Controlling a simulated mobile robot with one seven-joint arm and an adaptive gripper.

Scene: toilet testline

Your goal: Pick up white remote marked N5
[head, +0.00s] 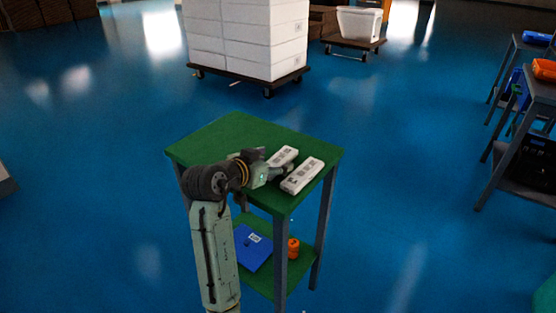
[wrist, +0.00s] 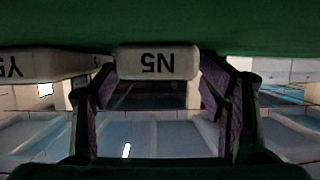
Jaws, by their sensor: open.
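The white remote marked N5 (wrist: 158,63) lies on the green table top, its marked end facing my wrist camera, where the picture is upside down. A second white remote, marked Y5 (wrist: 45,66), lies beside it at the left of that view. In the head view, the farther remote (head: 282,156) appears to be N5 and the nearer one (head: 302,176) Y5. My gripper (head: 268,167) is open, low over the table at the near end of N5. In the wrist view, its fingers (wrist: 156,80) stand on either side of N5; I cannot tell whether they touch it.
The green table (head: 215,138) has a lower shelf with a blue item (head: 252,248) and an orange object (head: 293,248). A cart with white boxes (head: 245,40) stands behind. Dark tables with bins stand at the right. The floor between is clear.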

